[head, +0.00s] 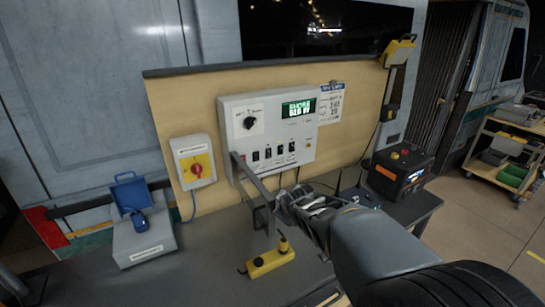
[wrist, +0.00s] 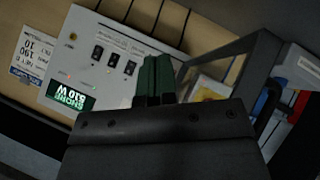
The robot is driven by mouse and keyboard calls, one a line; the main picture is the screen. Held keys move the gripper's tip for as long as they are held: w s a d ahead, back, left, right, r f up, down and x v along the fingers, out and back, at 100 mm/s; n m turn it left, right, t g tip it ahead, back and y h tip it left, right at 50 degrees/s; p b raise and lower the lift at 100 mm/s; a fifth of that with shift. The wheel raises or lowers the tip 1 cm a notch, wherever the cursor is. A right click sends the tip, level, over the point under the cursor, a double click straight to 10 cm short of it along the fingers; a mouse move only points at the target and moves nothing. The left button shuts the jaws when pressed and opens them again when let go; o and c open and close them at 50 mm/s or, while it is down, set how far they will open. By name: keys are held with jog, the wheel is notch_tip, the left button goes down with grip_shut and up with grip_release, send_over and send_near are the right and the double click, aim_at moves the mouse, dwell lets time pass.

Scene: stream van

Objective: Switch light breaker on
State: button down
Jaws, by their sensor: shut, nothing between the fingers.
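The light-grey breaker panel (head: 225,108) is on the tan board in the head view, with a row of small black switches (head: 268,153) along its lower part. Their labels are too small to read, so I cannot tell which is the light breaker. In the wrist view the panel (wrist: 75,65) appears upside down, with three dark switches (wrist: 112,61) showing; my fingers may hide more. My gripper (head: 280,204) is in front of and below the panel. Its green fingers (wrist: 155,78) are shut and empty, apparently apart from the switches.
A grey angled bar (head: 258,188) stands close beside my gripper, in front of the panel's lower left; it also shows in the wrist view (wrist: 232,58). A yellow box with a red knob (head: 196,168) is left of the panel. A yellow block (head: 268,263) lies on the bench below.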

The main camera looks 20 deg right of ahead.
aim_at(269, 157)
jog(key=w+d+r+n+t+y+p, duration=0.1)
jog(key=w+d+n+t+y+p, duration=0.2)
jog(key=w+d+n+t, duration=0.4)
jog(key=shift+w+r+n+y, duration=0.25)
jog(key=shift+w+n+y, duration=0.55)
jog(key=shift+w+n, duration=1.95)
jog(key=shift+s+n, duration=0.55)
jog(key=shift+t, duration=0.3)
jog(key=w+p, duration=0.1)
jog(key=w, duration=0.3)
jog(key=w+a+f+p, duration=0.1)
jog(key=w+p, duration=0.1)
jog(key=w, duration=0.3)
jog(key=w+p, duration=0.2)
jog(key=w, duration=0.2)
jog(key=shift+w+a+f, duration=0.15)
jog(key=shift+a+f, duration=0.1)
jog(key=shift+w+f, duration=0.1)
jog(key=shift+w, duration=0.15)
